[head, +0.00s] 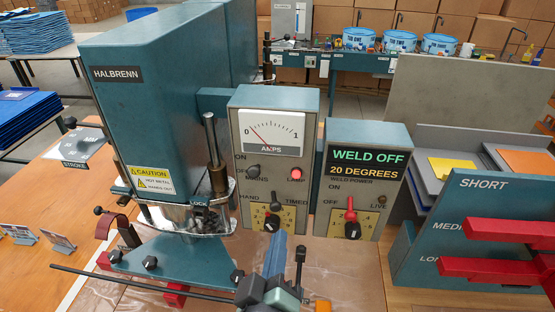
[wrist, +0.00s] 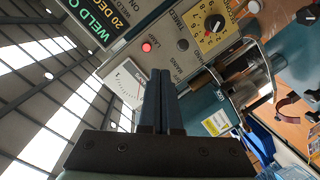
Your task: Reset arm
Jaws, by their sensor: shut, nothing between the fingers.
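My gripper (head: 278,240) is at the bottom centre of the head view, in front of the amps box. In the wrist view my gripper (wrist: 157,72) has its two dark blue fingers together, with nothing between them. The fingers overlap the amps box (wrist: 130,75) in that view, but I cannot tell how near they are to it. The teal HALBRENN welding machine (head: 160,100) stands at left. Beside it are the amps box (head: 310,120) with a lit red lamp (head: 296,173), and the weld power box (head: 386,140), reading "WELD OFF" and "20 DEGREES".
A teal rack (head: 440,235) marked SHORT, with red arms (head: 510,232), stands at right. A black lever (head: 130,283) reaches across the front left. Small cards (head: 55,240) stand on the wooden table (head: 30,275) at left. Labelled blue tubs (head: 400,40) are on a bench behind.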

